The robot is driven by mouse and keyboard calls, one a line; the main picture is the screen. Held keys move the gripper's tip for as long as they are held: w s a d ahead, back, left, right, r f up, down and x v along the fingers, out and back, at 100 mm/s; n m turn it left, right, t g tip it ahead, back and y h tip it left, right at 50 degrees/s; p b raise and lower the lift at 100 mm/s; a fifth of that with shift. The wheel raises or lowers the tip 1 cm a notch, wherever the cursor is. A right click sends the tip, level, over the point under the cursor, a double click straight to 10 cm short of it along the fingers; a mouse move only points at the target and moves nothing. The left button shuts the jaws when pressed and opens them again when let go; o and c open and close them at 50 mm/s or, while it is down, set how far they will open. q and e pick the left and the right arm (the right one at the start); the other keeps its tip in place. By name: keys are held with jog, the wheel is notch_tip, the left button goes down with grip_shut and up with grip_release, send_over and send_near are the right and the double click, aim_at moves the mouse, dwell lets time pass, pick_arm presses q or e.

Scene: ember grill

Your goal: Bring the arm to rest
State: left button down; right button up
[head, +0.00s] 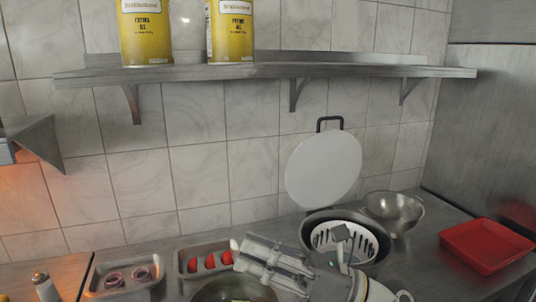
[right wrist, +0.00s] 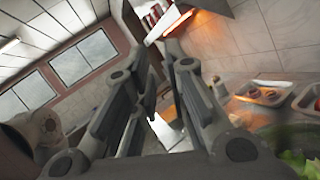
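My right gripper (head: 250,256) reaches in from the lower right in the head view, its grey fingers pointing left. It hovers over the counter, in front of the metal trays and partly over a round bowl (head: 215,291). In the right wrist view my right gripper (right wrist: 168,70) shows its two dark fingers spread apart, with nothing between them. My left gripper is in neither view.
A tray of tomatoes (head: 183,262) and a tray of onion rings (head: 98,277) stand at the lower left. A dark pot (head: 312,226), metal bowl (head: 397,214) and red tray (head: 485,247) stand at right. A shelf (head: 270,71) holds yellow cans.

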jog(key=w+d+f+m+t+h, duration=0.1)
jog(key=w+d+m+t+h, duration=0.4)
jog(key=m+t, duration=0.5)
jog(key=w+d+f+m+t+h, duration=0.2)
jog(key=d+m+t+h, duration=0.4)
jog(key=m, duration=0.9)
jog(key=s+d+f+m+g+h, duration=0.25)
jog(key=d+f+m+h, duration=0.35)
jog(key=f, duration=0.4)
jog(key=s+d+f+m+g+h, duration=0.1)
jog(key=d+f+m+g+h, duration=0.25)
jog(key=f+m, duration=0.55)
jog(key=s+d+f+m+g, duration=0.2)
jog(key=s+f+m+g, duration=0.3)
jog(key=s+f+g, duration=1.05)
jog(key=s+f+t, duration=0.2)
jog(key=s+f, duration=0.2)
jog(key=f, duration=1)
jog(key=s+f+t, duration=0.2)
jog(key=s+f, duration=0.2)
jog(key=f, duration=0.9)
jog(key=s+d+f+g, duration=0.1)
jog(key=s+d+f, duration=0.1)
jog(key=s+f, duration=1.4)
jog(key=shift+s+d+f, duration=0.25)
jog(key=shift+s+d, duration=0.1)
jog(key=shift+s, duration=0.2)
jog(key=shift+g+h, duration=0.25)
